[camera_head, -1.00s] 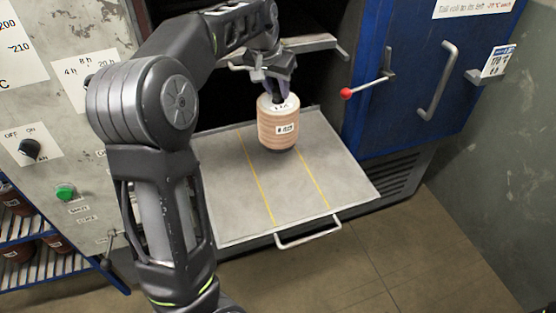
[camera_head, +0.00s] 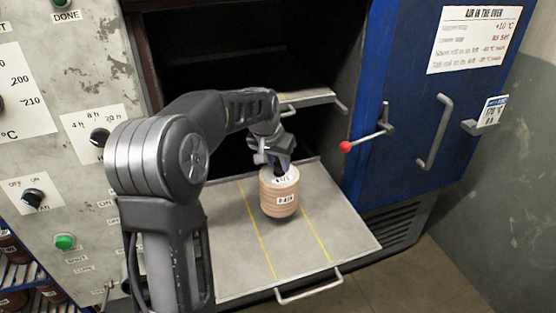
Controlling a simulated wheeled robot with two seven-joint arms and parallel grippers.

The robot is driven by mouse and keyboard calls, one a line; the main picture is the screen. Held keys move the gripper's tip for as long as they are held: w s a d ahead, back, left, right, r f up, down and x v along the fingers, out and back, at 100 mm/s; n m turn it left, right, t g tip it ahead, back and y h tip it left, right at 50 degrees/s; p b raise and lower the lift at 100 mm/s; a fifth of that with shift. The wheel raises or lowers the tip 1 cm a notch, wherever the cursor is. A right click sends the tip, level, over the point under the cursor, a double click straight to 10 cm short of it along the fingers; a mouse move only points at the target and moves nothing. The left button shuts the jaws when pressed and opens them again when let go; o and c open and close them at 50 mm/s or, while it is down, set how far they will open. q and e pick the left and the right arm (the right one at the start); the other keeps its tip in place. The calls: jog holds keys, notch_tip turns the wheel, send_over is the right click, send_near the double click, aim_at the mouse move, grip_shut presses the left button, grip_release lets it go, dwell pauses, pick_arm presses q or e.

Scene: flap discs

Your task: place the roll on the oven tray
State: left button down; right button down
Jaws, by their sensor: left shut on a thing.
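My right gripper is not in view.
The open oven (camera_head: 215,60) is dark inside, with a higher rack edge (camera_head: 306,97) above the tray. The blue door (camera_head: 405,100) with a red-knobbed lever (camera_head: 346,146) stands to the right. A control panel (camera_head: 85,65) is at left, above a blue rack (camera_head: 20,275) with more rolls.

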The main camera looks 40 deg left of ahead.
pick_arm(q)
jog(key=shift+f, duration=1.6)
jog(key=c, duration=1.1)
grip_release()
jog(key=shift+f, duration=0.1)
jog(key=shift+s, duration=0.1)
jog(key=b+v, duration=0.1)
jog(key=v, duration=1.1)
